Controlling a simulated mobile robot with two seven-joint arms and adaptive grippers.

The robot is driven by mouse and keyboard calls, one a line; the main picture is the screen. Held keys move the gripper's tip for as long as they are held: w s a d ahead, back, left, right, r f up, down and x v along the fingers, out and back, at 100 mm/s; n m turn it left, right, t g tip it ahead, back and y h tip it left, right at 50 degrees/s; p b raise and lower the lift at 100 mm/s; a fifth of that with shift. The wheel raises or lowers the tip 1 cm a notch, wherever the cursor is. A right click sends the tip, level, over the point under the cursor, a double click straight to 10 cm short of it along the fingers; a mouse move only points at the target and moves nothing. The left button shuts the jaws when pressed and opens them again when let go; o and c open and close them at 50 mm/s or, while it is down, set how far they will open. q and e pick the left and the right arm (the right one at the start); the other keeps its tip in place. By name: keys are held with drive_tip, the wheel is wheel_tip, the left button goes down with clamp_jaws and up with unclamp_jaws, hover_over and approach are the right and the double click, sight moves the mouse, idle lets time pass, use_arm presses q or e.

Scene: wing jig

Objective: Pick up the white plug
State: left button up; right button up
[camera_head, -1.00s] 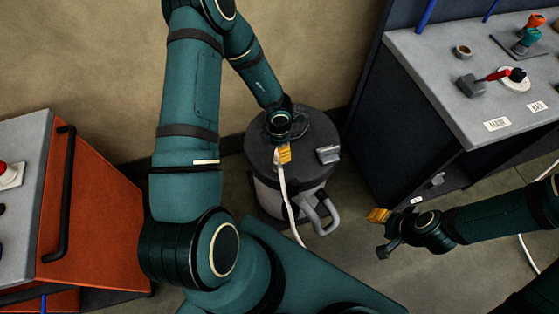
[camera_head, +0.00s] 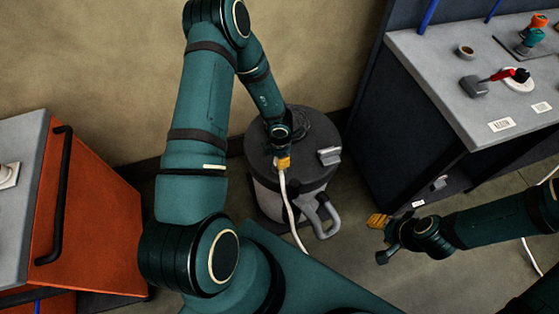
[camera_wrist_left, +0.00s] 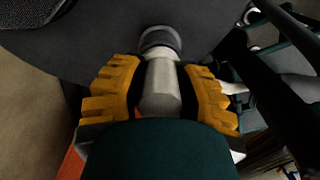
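The white plug (camera_wrist_left: 162,88) shows in the left wrist view as a pale grey-white cylinder with a darker round end. My left gripper (camera_wrist_left: 161,75) has its yellow fingers on either side of it, very close; whether they touch it I cannot tell. In the head view my left gripper (camera_head: 283,161) is low over the lid of a dark round vacuum (camera_head: 318,138), and hides the plug. A white cable (camera_head: 290,209) hangs down from there. My right gripper (camera_head: 379,238) is at the right, its fingers apart, and looks empty.
The vacuum has a grey handle (camera_head: 325,220) at its front. A red-orange cabinet (camera_head: 90,205) stands at the left. A grey workbench (camera_head: 440,75) with small tools and labels stands at the right. Bare floor lies between vacuum and bench.

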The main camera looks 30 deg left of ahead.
use_arm(q)
clamp_jaws()
drive_tip(key=shift+r, duration=0.1)
wheel_tip(320, 180, up, 10)
drive_tip(key=p, duration=0.3)
drive_tip(key=shift+p, duration=0.35)
wheel_tip(320, 180, up, 3)
drive_tip(key=p, duration=0.4)
